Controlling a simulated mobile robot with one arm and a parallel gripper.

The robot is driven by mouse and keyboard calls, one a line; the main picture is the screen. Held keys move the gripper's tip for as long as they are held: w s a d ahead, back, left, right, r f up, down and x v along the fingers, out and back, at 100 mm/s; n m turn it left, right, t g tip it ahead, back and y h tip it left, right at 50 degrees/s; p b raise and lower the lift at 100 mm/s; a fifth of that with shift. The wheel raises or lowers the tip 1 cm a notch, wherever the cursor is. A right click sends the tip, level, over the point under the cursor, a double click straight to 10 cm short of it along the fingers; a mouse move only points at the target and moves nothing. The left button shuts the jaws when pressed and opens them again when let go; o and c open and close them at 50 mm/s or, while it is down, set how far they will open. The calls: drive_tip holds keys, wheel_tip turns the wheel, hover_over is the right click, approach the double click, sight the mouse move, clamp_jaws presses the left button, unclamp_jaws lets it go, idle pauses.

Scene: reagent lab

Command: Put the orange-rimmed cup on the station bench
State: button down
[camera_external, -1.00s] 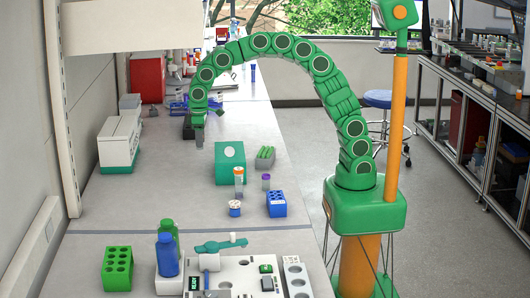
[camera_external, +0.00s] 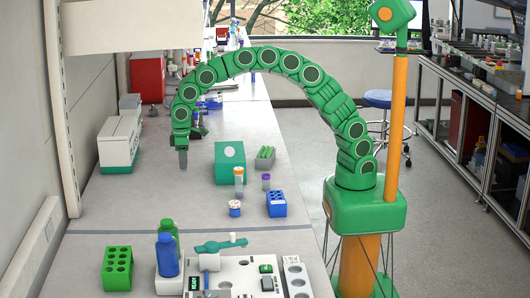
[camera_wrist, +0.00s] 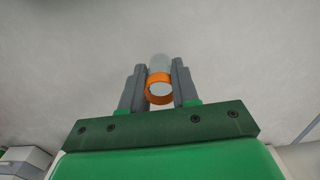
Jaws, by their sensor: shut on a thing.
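The orange-rimmed cup (camera_wrist: 160,88) is between the two grey fingers of my gripper (camera_wrist: 161,85) in the wrist view. Its body is clear, and its orange rim faces the wrist camera. The fingers are shut on it. In the external view my gripper (camera_external: 182,160) points down over the left part of the long grey bench (camera_external: 150,205), left of a green box. The cup cannot be made out there, and the gap beneath the gripper is hard to judge.
The green box (camera_external: 229,162) stands right of my gripper, with an orange-capped tube (camera_external: 239,182), a small blue-rimmed cup (camera_external: 235,208) and a blue rack (camera_external: 276,204) nearer. A white-green box (camera_external: 119,143) stands left. Bare bench lies in front of the gripper.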

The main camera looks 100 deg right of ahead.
drive_tip(key=r+n, duration=0.2)
drive_tip(key=r, duration=0.2)
drive_tip(key=shift+s+d+n, duration=0.3)
drive_tip(key=shift+d+n, duration=0.1)
drive_tip(key=s+d+r, duration=0.6)
drive_tip(key=s+d, duration=0.3)
drive_tip(key=s, duration=0.2)
drive_tip(key=s+d+m, duration=0.3)
drive_tip(key=s, duration=1)
drive_tip(key=s+d+m, duration=0.3)
drive_tip(key=s, duration=1.1)
drive_tip(key=w+d+f, duration=0.1)
drive_tip(key=w+f, duration=0.2)
drive_tip(key=w+d+f, duration=0.2)
drive_tip(key=w, duration=0.2)
drive_tip(key=w+d+f, duration=0.2)
drive_tip(key=w+f, duration=0.1)
drive_tip(key=w, duration=0.1)
drive_tip(key=shift+d+f, duration=0.2)
drive_tip(key=shift+f, duration=0.1)
drive_tip(key=shift+w+d+f, duration=0.3)
drive_tip(key=shift+w+f, duration=0.25)
drive_tip(key=shift+f, duration=0.25)
drive_tip(key=shift+w+d+f, duration=0.1)
drive_tip(key=shift+f, duration=1.5)
